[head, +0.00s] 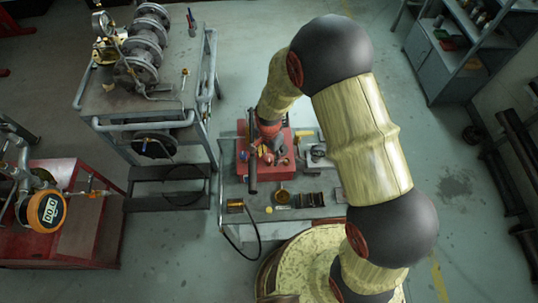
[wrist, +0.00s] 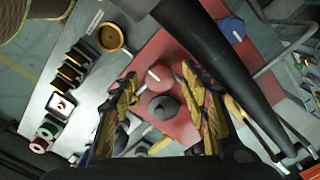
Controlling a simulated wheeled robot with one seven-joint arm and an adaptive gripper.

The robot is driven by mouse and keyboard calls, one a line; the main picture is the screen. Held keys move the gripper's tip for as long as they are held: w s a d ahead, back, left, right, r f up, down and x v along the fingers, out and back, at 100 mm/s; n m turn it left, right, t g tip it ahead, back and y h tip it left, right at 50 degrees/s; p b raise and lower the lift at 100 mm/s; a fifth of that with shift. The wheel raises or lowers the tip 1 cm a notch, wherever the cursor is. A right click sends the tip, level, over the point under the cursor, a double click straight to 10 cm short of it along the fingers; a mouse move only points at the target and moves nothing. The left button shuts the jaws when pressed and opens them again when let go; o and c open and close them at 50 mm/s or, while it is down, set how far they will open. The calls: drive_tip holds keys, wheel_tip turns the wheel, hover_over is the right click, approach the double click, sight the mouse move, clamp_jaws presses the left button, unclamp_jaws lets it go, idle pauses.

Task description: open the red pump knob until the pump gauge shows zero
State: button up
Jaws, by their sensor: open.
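The red pump body (wrist: 195,75) lies below my gripper in the wrist view. In the head view it is the red block (head: 287,170) on the low bench. My gripper (wrist: 158,76) is open, its yellow-and-black fingers apart over the pump. A dark round cap (wrist: 162,106) shows between the fingers; contact cannot be told. A long black pump lever (wrist: 225,60) runs beside the right finger.
A grey cart (head: 150,105) with flanged valve pipework and a dial gauge (head: 104,23) stands left of the bench. A brass cup (wrist: 110,38) and small parts lie on the bench. A blue knob (wrist: 231,28) sits by the lever.

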drive_tip(key=c, duration=1.1)
drive_tip(key=shift+c, duration=0.3)
